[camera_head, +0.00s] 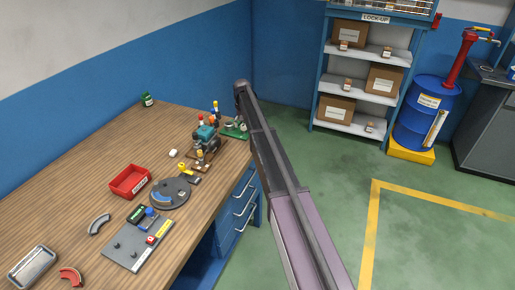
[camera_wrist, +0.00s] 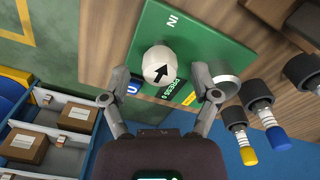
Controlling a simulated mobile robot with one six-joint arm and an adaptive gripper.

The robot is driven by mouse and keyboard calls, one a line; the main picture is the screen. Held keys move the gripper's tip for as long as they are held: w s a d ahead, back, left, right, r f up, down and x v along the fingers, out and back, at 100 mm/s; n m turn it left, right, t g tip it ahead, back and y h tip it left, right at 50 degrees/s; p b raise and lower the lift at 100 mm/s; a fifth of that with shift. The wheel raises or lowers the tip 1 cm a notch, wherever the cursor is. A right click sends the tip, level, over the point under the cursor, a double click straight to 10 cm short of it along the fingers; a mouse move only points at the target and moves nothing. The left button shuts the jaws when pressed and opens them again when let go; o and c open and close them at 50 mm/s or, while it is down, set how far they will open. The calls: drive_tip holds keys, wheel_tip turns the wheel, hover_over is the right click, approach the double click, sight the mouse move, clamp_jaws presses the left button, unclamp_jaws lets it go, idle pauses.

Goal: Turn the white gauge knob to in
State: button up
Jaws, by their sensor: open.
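The white gauge knob (camera_wrist: 158,56) is round with a black arrow on it, and it sits on a green plate (camera_wrist: 207,50) in the wrist view. My gripper (camera_wrist: 160,71) is open, with one finger on each side of the knob and gaps between. In the head view the green plate (camera_head: 236,132) is at the bench's right edge, and my gripper is not clear there.
A grey ring-shaped part (camera_wrist: 226,88) stands close to my right finger. The wooden bench (camera_head: 95,180) holds a red bin (camera_head: 130,182) and a dark round dial (camera_head: 171,196). Shelves with boxes stand beyond the bench.

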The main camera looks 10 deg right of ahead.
sight(243, 125)
drive_tip(key=n, duration=0.7)
drive_tip(key=shift+a+n, duration=0.1)
drive_tip(key=shift+n, duration=0.3)
drive_tip(key=n, duration=0.7)
drive_tip(key=shift+s+n, duration=0.1)
drive_tip(key=shift+n, duration=0.3)
wheel_tip(243, 125, up, 14)
drive_tip(key=p, duration=1.4)
drive_tip(key=s+f+m+b, duration=0.1)
drive_tip(key=s+m, duration=0.3)
drive_tip(key=s, duration=1.1)
drive_tip(key=s+f+m+b, duration=0.2)
drive_tip(key=s+m, duration=0.3)
drive_tip(key=s, duration=1)
drive_tip(key=shift+s+f+b, duration=0.3)
drive_tip(key=shift+s, duration=0.05)
drive_tip(key=s+m, duration=0.4)
drive_tip(key=s, duration=1)
drive_tip(key=shift+s+m, duration=0.4)
